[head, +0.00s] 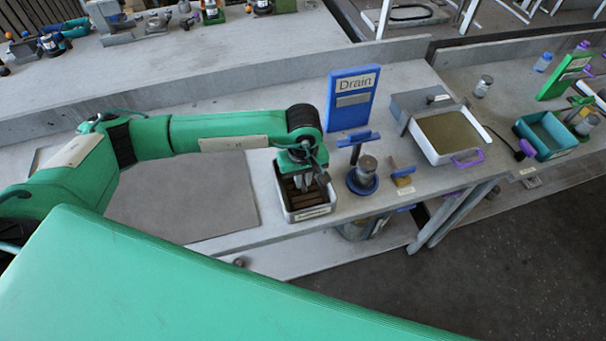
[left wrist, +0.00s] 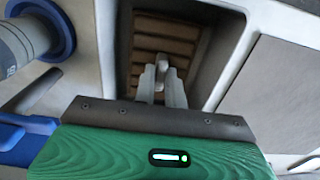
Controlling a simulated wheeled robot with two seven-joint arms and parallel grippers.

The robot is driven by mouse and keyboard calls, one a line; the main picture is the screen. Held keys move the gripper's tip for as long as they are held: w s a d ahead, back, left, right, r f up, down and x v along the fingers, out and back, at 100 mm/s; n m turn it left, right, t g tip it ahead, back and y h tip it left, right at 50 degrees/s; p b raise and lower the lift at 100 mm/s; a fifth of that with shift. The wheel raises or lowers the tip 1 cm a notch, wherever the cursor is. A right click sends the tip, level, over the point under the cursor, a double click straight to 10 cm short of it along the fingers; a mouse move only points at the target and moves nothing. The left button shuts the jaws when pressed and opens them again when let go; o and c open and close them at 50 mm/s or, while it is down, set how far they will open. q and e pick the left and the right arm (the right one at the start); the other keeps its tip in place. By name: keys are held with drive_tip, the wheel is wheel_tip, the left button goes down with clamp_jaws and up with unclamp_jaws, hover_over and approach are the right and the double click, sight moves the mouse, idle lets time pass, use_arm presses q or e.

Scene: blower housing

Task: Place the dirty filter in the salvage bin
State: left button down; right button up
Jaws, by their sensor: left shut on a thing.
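The dirty filter, a brown pleated block (head: 310,198), lies inside a small open light-coloured box (head: 286,207) on the bench in the head view. My left gripper (head: 302,182) reaches straight down into this box. In the left wrist view my gripper's fingers (left wrist: 163,78) are shut on a small pale tab above the brown ridges of the filter (left wrist: 162,38). The filter sits between the dark inner walls of the box (left wrist: 212,62). The label on the box front is too small to read, so I cannot tell if this is the salvage bin. My right gripper is out of view.
A blue "Drain" sign (head: 351,98) stands behind the box. A flat grey panel (head: 180,198) lies left of the box.

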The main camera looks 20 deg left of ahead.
sight(303, 181)
use_arm(q)
drive_tip(key=shift+f, duration=0.1)
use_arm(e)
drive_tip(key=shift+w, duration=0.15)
use_arm(q)
drive_tip(key=shift+f+b, duration=0.1)
drive_tip(key=shift+b, duration=0.2)
drive_tip(key=c, duration=1.5)
unclamp_jaws()
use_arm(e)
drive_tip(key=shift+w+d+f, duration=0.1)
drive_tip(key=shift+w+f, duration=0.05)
use_arm(q)
drive_tip(key=shift+o, duration=0.2)
